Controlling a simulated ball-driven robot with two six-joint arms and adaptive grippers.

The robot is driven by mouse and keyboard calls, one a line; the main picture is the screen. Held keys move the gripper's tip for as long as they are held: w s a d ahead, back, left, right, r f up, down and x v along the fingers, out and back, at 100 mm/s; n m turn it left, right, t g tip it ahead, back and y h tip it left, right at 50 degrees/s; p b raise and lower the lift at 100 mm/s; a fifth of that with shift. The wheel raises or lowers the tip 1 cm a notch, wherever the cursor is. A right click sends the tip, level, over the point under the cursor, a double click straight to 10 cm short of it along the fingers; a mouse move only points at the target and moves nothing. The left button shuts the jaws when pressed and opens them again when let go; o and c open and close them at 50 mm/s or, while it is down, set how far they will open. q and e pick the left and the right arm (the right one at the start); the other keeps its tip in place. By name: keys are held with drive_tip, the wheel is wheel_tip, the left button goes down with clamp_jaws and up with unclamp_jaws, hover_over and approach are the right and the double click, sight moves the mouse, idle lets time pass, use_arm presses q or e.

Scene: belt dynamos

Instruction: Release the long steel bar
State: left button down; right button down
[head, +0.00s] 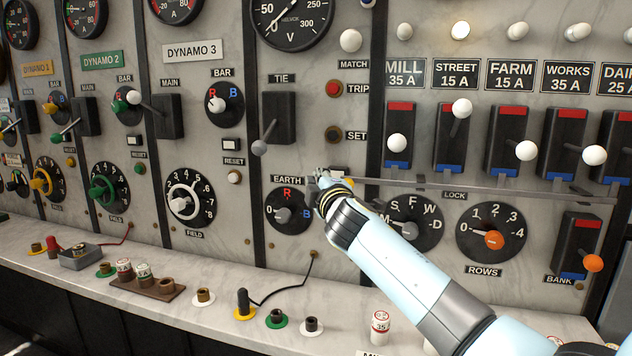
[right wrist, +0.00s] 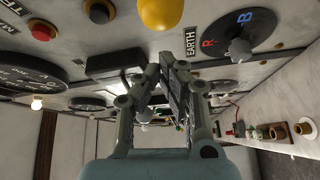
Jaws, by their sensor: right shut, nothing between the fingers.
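The long steel bar (head: 470,187) runs level across the right panel, below the row of feeder switches and above the LOCK label. I cannot make out the bar in the right wrist view. My left gripper is not in view.
The lettered dial (head: 412,222) and ROWS dial (head: 491,230) sit under the bar. Sockets and plugs, including a yellow-based plug (head: 243,305), stand on the ledge.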

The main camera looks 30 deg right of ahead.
sight(348, 179)
drive_tip(key=shift+s+d+f, duration=0.15)
drive_tip(key=shift+s+d, duration=0.7)
drive_tip(key=shift+d, duration=0.1)
drive_tip(key=s+d, duration=0.3)
drive_tip(key=shift+s, duration=0.35)
drive_tip(key=shift+w, duration=0.15)
